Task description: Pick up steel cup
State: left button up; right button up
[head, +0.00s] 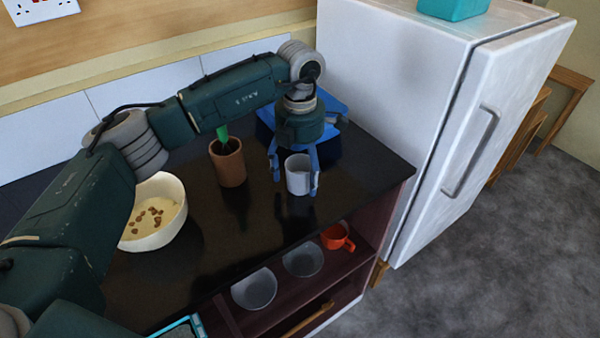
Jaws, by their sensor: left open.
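The steel cup (298,177) is a small grey cup standing upright on the dark countertop, near its right end. My left gripper (296,182) reaches down over the cup from above, with one blue finger on each side of it. The fingers are open; I cannot tell whether either touches the cup. The cup's upper rim is partly hidden by the gripper. My right gripper is not in view.
A brown pot (228,164) with a green plant stands left of the cup. A cream bowl (155,212) with brown pieces is farther left. A blue container (328,108) is behind the gripper. A white fridge (390,75) stands right. Bowls (254,289) and an orange mug (337,237) sit on the shelf below.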

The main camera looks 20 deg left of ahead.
pick_arm(q)
jog(key=shift+f, duration=0.85)
jog(key=shift+c, duration=0.7)
jog(key=c, duration=1.2)
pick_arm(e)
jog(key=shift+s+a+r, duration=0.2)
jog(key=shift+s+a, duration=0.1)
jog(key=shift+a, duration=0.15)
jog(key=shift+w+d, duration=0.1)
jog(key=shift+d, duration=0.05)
pick_arm(q)
jog(key=shift+r, duration=0.25)
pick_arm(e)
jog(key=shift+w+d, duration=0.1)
